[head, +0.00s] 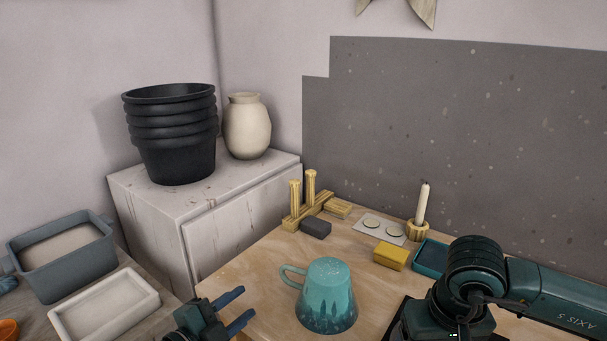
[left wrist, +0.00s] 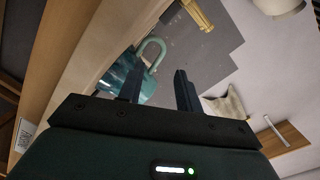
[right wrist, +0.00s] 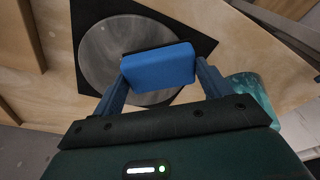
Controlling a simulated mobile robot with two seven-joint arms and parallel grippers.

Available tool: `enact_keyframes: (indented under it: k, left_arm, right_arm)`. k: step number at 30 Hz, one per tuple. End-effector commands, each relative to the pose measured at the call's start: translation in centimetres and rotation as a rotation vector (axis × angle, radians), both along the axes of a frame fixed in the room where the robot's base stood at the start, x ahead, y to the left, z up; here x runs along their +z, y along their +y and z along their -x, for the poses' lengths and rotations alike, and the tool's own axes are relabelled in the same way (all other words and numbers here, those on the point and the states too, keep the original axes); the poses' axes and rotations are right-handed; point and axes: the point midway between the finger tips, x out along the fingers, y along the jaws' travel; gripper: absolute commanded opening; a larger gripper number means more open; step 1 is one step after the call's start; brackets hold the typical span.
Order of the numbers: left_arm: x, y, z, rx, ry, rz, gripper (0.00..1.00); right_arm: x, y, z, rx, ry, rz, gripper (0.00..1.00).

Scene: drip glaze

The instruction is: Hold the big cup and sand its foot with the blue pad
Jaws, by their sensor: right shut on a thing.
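The big cup (head: 326,297), teal with a darker drip pattern, stands upside down on the wooden table, foot up, its handle to the left. My left gripper (head: 238,312) is open and empty, left of the cup and apart from it. In the left wrist view the cup (left wrist: 146,84) and its handle show beyond the open fingers (left wrist: 158,88). My right gripper (right wrist: 160,75) is shut on the blue pad (right wrist: 160,66), held over a grey disc. The cup's side (right wrist: 252,92) shows to its right. In the head view my right arm hides the pad.
The grey disc (right wrist: 103,58) lies on a black square (right wrist: 190,38). Behind the cup are a yellow block (head: 390,256), a dark block (head: 316,228), a teal tray (head: 431,259) and a candle-like stick (head: 422,203) in a holder. Bare table lies left of the cup.

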Motion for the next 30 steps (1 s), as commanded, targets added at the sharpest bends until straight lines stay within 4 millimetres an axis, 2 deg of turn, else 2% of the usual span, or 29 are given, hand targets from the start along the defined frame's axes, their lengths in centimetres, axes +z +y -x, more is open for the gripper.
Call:
enact_keyframes:
  k: [1,3,9,17,30]
  left_arm:
    - [0.9,-0.3,-0.6,-0.040,-0.038,-0.062,0.35]
    - [1.5,-0.8,-1.0,-0.088,-0.075,-0.136,0.35]
    - [2.3,-1.3,-1.6,-0.165,-0.139,-0.262,0.35]
    - [2.2,-2.4,-2.8,-0.179,-0.152,-0.283,0.35]
    - [1.1,-6.7,-7.5,-0.178,-0.151,-0.281,0.35]
  right_arm:
    - [0.0,0.0,0.0,0.000,0.000,0.000,0.58]
    - [0.0,0.0,0.0,0.000,0.000,0.000,0.58]
    - [0.0,0.0,0.0,0.000,0.000,0.000,0.58]
    - [0.0,0.0,0.0,0.000,0.000,0.000,0.58]
    - [0.0,0.0,0.0,0.000,0.000,0.000,0.58]
